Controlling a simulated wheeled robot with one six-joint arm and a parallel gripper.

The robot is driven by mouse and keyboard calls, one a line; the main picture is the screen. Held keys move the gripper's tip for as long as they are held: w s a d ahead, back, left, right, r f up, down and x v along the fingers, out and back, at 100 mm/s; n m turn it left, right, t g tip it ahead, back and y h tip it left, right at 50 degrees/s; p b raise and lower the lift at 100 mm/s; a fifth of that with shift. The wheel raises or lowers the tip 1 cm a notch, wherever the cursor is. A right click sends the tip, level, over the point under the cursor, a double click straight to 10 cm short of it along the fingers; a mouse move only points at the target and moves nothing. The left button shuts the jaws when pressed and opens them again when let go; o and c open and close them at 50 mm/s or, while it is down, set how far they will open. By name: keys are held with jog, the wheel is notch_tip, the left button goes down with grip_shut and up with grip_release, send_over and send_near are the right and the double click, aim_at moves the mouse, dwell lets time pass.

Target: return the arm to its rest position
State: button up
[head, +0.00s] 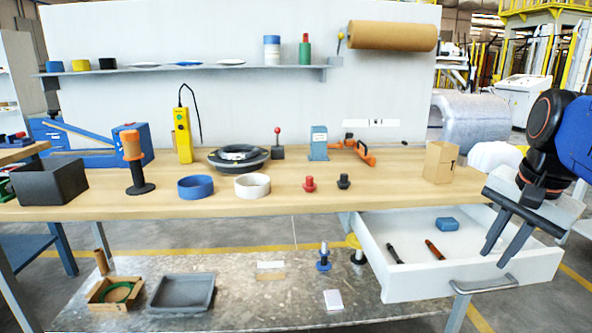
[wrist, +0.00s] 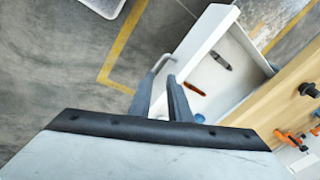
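My gripper (head: 494,258) hangs over the right side of the open drawer in the head view, fingers pointing down. Its two dark fingers stand apart with nothing between them. In the wrist view the fingers (wrist: 159,80) reach up toward the drawer's handle (wrist: 163,62). The handle (head: 484,286) lies below the fingertips in the head view, with a gap that looks small. The white drawer (head: 400,283) is pulled out under the bench and holds a blue block (head: 447,224), an orange-red tool (head: 434,250) and a dark tool (head: 394,254).
The wooden bench (head: 330,197) carries a cardboard box (head: 440,162), a coil (head: 238,157), two rings and several tools. A shelf and a brown paper roll (head: 392,36) are on the wall panel. Below is a lower shelf with a grey tray (head: 182,292).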

jog(key=s+a+f+n+t, duration=0.1)
jog(key=s+a+f+n, duration=0.1)
jog(key=a+f+n, duration=0.3)
jog(key=s+a+f+n+t, duration=0.1)
jog(key=a+f+n, duration=0.4)
jog(key=f, duration=0.6)
jog(key=shift+s+a+n, duration=0.4)
jog(key=shift+s+n, duration=0.4)
jog(key=shift+n, duration=0.4)
